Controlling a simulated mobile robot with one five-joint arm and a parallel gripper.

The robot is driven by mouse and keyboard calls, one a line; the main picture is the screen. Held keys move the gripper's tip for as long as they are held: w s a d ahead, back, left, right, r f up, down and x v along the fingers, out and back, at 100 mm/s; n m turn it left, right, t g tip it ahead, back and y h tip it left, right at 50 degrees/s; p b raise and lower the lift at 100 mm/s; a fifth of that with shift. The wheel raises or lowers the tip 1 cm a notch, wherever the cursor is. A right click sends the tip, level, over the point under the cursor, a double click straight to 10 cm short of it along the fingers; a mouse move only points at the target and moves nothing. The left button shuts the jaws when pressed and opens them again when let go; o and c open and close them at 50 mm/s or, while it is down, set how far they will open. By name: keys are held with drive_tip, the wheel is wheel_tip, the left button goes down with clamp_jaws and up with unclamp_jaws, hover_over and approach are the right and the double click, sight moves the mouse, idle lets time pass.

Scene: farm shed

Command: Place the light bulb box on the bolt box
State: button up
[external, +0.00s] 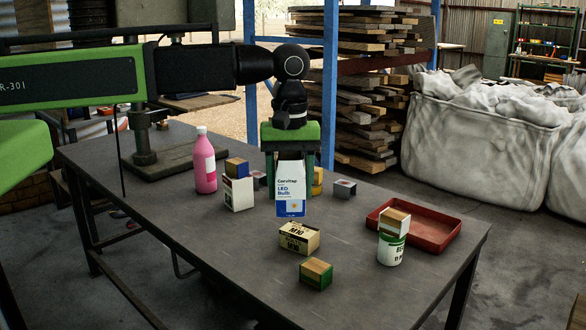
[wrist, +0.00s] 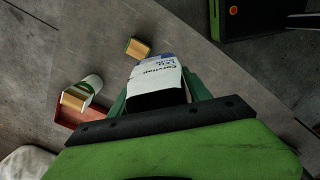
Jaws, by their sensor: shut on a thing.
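My gripper (external: 291,158) points down with its green fingers shut on the light bulb box (external: 290,189), a white and blue upright carton. The carton appears held above the table, with its lower end just above and behind the bolt box in the picture. The bolt box (external: 299,238) is a small cream and black carton marked M10, standing on the table. In the wrist view, the light bulb box (wrist: 155,74) sits between the fingers. I cannot make out the bolt box there; the held carton probably hides it.
A green box with a wooden block (external: 316,273) stands in front of the bolt box. A white-green can topped by a block (external: 392,249) and a red tray (external: 437,229) are right. A pink bottle (external: 204,163) and a white box (external: 238,193) are left. The front-left tabletop is clear.

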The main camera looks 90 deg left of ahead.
drive_tip(key=a+f+b, duration=0.3)
drive_tip(key=w+a+f+b, duration=0.1)
drive_tip(key=a+f+b, duration=0.3)
drive_tip(key=w+a+f+b, duration=0.1)
drive_tip(key=a+f+b, duration=0.3)
drive_tip(key=shift+w+a+f, duration=0.15)
drive_tip(key=shift+w+f, duration=0.05)
drive_tip(key=shift+w, duration=0.05)
drive_tip(key=shift+r, duration=0.2)
drive_tip(key=shift+f, duration=0.15)
drive_tip(key=o, duration=1.4)
drive_tip(key=shift+c, duration=0.2)
wheel_tip(320, 180, up, 12)
drive_tip(key=p, duration=1.2)
